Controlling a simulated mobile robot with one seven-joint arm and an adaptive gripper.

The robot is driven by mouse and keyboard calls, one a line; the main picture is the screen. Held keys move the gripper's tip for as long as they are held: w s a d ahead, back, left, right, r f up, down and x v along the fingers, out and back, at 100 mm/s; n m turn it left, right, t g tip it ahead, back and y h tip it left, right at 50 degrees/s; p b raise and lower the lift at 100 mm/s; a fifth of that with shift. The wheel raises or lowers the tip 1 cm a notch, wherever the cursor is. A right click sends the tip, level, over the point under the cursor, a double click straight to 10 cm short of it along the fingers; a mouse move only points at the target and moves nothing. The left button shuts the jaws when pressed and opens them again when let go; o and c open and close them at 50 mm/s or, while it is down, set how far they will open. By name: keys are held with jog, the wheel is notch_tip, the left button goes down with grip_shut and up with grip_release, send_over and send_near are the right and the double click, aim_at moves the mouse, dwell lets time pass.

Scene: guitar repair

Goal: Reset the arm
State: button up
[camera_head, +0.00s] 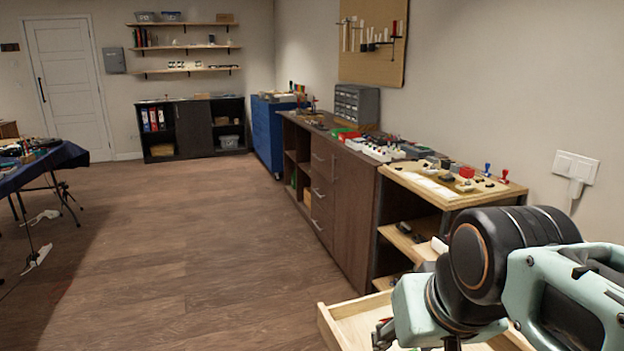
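My arm fills the lower right corner, with its pale green and black links bent over an open wooden drawer (338,322). Only a dark part of my gripper (383,334) shows at the bottom edge, by the drawer. The rest is hidden by the arm or cut off by the frame. I cannot tell whether the fingers are open or shut, or whether they hold anything.
A wooden-topped bench (455,203) with small parts stands behind my arm, beside a long dark cabinet (345,205). A blue cabinet (266,135) stands farther back. A table with a blue cloth (65,157) is at left. The wooden floor (190,250) between is clear.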

jog(key=s+r+p, duration=0.3)
jog(key=r+p, duration=2.3)
jog(key=p, duration=0.3)
jog(key=shift+r, duration=0.15)
jog(key=shift+a, duration=0.1)
